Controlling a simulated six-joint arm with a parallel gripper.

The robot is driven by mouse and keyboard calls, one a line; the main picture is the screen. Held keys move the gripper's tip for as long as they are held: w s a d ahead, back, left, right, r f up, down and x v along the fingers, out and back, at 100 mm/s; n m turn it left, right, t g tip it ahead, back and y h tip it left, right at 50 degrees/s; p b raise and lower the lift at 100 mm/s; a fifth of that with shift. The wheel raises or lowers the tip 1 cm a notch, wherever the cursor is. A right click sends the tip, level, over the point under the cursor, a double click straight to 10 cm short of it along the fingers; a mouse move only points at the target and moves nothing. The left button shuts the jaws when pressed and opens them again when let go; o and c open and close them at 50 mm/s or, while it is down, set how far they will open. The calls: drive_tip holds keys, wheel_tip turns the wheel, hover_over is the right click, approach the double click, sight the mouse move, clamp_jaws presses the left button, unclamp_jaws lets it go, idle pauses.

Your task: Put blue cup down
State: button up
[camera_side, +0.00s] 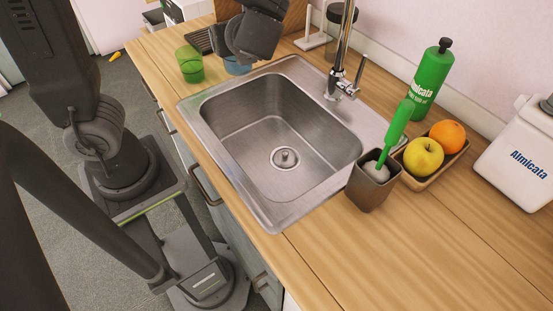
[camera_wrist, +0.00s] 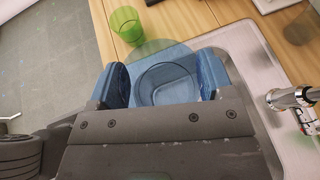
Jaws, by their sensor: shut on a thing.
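The blue cup (camera_side: 237,68) is see-through and sits at the sink's far left corner in the side view, mostly hidden under my gripper (camera_side: 238,54). In the wrist view the blue cup (camera_wrist: 168,84) is between the two fingers of my gripper (camera_wrist: 163,80), its round rim showing. My gripper is shut on it. I cannot tell whether its base touches the counter. A green see-through cup (camera_side: 190,66) stands upright on the wooden counter, left of the blue cup; it also shows in the wrist view (camera_wrist: 127,26).
The steel sink (camera_side: 222,147) is empty, with a tall faucet (camera_side: 341,60) at its back. A brush holder (camera_side: 371,190), fruit tray (camera_side: 441,172) and green bottle (camera_side: 431,80) stand right of it. A dark rack (camera_side: 199,40) is behind the green cup. The front right counter is clear.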

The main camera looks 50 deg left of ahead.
wheel_tip(320, 180, down, 28)
drive_tip(key=shift+r, duration=0.15)
idle(0.6)
drive_tip(key=o, duration=0.9)
